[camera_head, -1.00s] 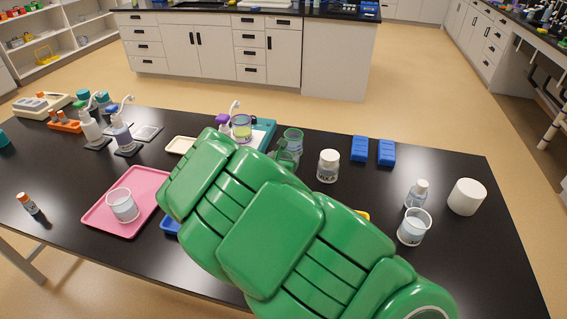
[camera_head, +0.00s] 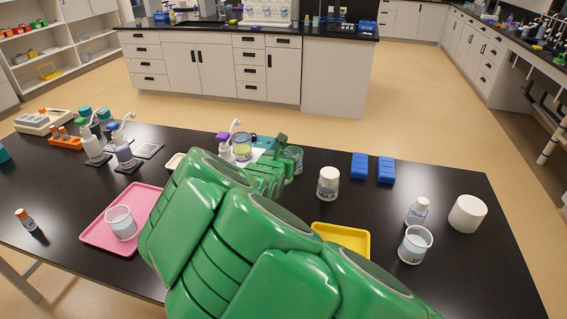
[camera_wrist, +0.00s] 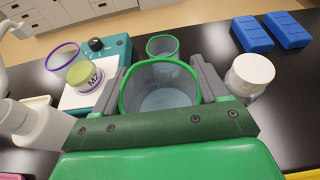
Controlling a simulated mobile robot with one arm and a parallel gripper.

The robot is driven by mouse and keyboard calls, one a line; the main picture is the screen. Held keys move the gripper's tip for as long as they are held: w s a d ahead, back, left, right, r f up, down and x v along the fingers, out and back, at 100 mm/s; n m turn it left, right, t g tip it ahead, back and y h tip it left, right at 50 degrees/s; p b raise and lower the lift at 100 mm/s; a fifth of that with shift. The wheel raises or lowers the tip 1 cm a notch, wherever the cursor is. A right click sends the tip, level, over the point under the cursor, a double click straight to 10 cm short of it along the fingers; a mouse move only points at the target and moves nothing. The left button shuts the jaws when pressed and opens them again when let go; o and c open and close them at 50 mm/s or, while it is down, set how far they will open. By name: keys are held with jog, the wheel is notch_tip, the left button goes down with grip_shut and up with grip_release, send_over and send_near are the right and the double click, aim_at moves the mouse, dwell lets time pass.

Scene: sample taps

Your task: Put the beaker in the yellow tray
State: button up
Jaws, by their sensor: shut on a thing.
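A clear beaker with a green rim (camera_wrist: 160,96) is between the fingers of my gripper (camera_wrist: 163,75) in the wrist view, and the gripper is shut on it. It looks upright, with pale contents. In the head view my green arm hides most or all of it. A second green-rimmed beaker stands just behind it in the wrist view (camera_wrist: 163,47) and also shows in the head view (camera_head: 293,158). The yellow tray (camera_head: 343,237) lies empty, as far as it shows, nearer the front of the table, partly covered by my arm.
A white-capped jar (camera_head: 328,184) stands right of the gripper. A pink tray (camera_head: 97,236) holds another beaker (camera_head: 121,223). A beaker (camera_head: 415,245) and bottle (camera_head: 417,212) stand right of the yellow tray.

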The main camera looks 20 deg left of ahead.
jog(key=shift+d+r+m, duration=0.25)
jog(key=shift+r+m, duration=0.05)
jog(key=shift+r, duration=0.45)
jog(key=shift+s+d+r+m+h, duration=0.25)
jog(key=shift+d+r+m+h, duration=0.3)
jog(key=shift+d+h, duration=0.3)
jog(key=s+d+f+m+g+h, duration=0.25)
jog(key=s+d+m+h, duration=0.25)
jog(key=s+d, duration=0.35)
jog(key=s+d+f+m+g+h, duration=0.1)
jog(key=s+d+m+g+h, duration=0.35)
jog(key=s+d, duration=0.4)
jog(key=shift+t+h, duration=0.3)
jog(key=shift+s+a+f, duration=0.1)
jog(key=shift+a+f, duration=0.1)
jog(key=shift+f, duration=1.75)
jog(key=shift+s+a+f, duration=0.1)
jog(key=shift+a+f, duration=0.1)
jog(key=shift+f, duration=1.7)
jog(key=shift+f, duration=0.1)
jog(key=o, duration=1.1)
